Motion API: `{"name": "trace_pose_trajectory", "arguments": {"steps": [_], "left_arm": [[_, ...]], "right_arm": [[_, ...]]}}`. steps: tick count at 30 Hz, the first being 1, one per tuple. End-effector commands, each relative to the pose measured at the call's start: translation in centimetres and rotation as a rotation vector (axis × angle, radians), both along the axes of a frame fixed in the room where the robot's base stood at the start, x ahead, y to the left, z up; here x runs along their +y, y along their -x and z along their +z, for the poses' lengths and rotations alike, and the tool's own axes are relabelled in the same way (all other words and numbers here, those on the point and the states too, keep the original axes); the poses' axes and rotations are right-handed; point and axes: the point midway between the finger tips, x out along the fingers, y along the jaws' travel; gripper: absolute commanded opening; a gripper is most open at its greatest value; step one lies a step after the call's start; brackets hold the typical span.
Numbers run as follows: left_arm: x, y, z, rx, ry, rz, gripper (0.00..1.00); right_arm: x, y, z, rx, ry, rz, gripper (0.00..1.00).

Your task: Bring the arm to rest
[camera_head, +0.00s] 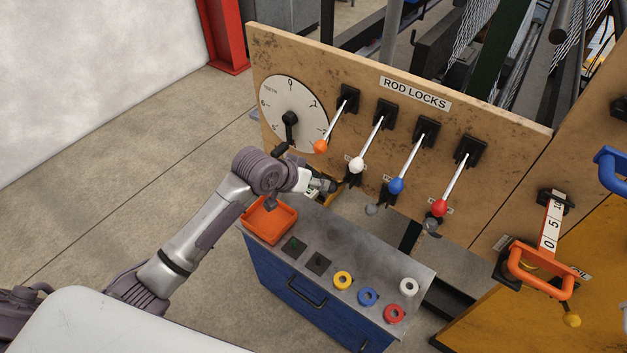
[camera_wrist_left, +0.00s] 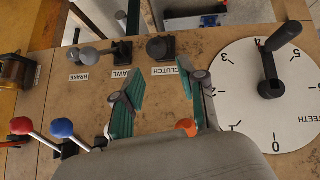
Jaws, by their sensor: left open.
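My left arm (camera_head: 195,238) reaches in from the left of the head view, over the blue cabinet. Its gripper (camera_head: 324,186) is near the wooden panel (camera_head: 350,65), just below the orange-knobbed lever (camera_head: 321,146). In the left wrist view the two green-padded fingers (camera_wrist_left: 160,82) are spread apart with nothing between them. The panel fills the background there, with the CLUTCH knob (camera_wrist_left: 161,48) beyond the fingers. I cannot tell how far the fingertips are from the panel. My right gripper is not in view.
A round dial (camera_head: 291,112) is left of the ROD LOCKS levers, whose knobs are orange, white (camera_head: 356,165), blue (camera_head: 396,185) and red (camera_head: 439,208). The cabinet top holds an orange tray (camera_head: 268,210) and several coloured rings (camera_head: 367,296). Open floor lies left.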

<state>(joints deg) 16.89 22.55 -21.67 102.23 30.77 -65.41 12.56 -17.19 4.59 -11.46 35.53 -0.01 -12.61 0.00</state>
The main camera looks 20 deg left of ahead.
Motion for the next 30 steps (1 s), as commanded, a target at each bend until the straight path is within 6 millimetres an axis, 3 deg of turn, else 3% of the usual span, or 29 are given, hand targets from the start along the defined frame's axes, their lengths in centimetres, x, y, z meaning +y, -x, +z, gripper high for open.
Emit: {"name": "trace_pose_trajectory", "arguments": {"steps": [11,14,17,22,26,30], "left_arm": [[0.0,0.0,-0.1,0.001,0.0,0.0,0.41],[0.3,0.0,-1.5,0.013,-0.003,0.013,0.41],[1.3,0.4,-5.5,0.043,-0.012,0.048,0.41],[4.1,3.2,-17.1,0.126,-0.062,0.13,0.41],[6.1,7.6,-25.8,0.195,-0.118,0.169,0.41],[7.7,14.2,-34.2,0.271,-0.182,0.183,0.41]], "right_arm": [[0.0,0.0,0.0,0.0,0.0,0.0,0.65],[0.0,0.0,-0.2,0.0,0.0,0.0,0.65],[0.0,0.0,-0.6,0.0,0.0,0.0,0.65],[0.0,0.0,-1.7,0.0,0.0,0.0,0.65],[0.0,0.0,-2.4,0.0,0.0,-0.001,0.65],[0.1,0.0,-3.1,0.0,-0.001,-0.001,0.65]]}}
